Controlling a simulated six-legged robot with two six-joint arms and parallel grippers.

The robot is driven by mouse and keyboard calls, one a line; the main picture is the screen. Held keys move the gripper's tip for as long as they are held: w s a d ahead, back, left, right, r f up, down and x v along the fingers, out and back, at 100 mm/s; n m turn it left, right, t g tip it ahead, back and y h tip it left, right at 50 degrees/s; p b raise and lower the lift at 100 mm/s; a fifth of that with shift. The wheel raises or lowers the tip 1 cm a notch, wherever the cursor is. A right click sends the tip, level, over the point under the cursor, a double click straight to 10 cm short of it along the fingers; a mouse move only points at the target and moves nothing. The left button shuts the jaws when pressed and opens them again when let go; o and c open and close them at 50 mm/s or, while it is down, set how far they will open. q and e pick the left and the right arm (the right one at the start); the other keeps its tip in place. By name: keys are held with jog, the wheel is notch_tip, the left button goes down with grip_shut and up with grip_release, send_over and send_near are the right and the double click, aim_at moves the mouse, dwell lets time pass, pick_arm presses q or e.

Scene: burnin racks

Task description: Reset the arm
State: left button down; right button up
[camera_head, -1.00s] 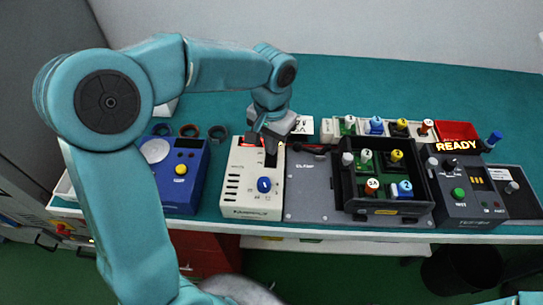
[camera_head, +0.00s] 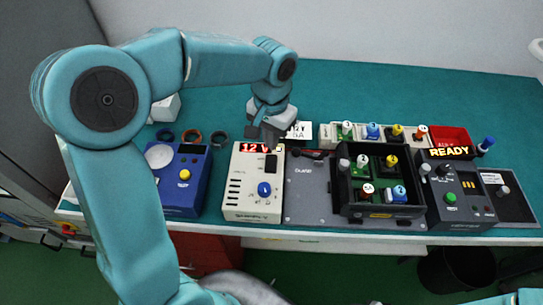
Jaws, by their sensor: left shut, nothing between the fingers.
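My left arm comes in from the left and reaches across the bench. Its gripper (camera_head: 264,138) is shut and empty, pointing down just above the far end of the white power supply (camera_head: 242,207). The supply's red display reads 12 V, and it has a blue knob (camera_head: 264,189) on its face. The fingertips are small here, and I cannot tell whether they touch the supply. My right gripper is not in view; only a bit of teal arm shows at the bottom right.
A blue device (camera_head: 183,187) stands left of the supply. Right of it are a grey plate (camera_head: 308,207), a black tray (camera_head: 380,211) with several coloured plugs, and a dark tester (camera_head: 450,221) showing READY. A red bin (camera_head: 451,136) sits behind. The teal bench is clear at the back.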

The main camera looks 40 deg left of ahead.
pick_arm(q)
jog(key=shift+s+r+p, duration=0.1)
jog(key=shift+r+p, duration=0.6)
jog(key=shift+r, duration=0.55)
jog(key=shift+f, duration=0.1)
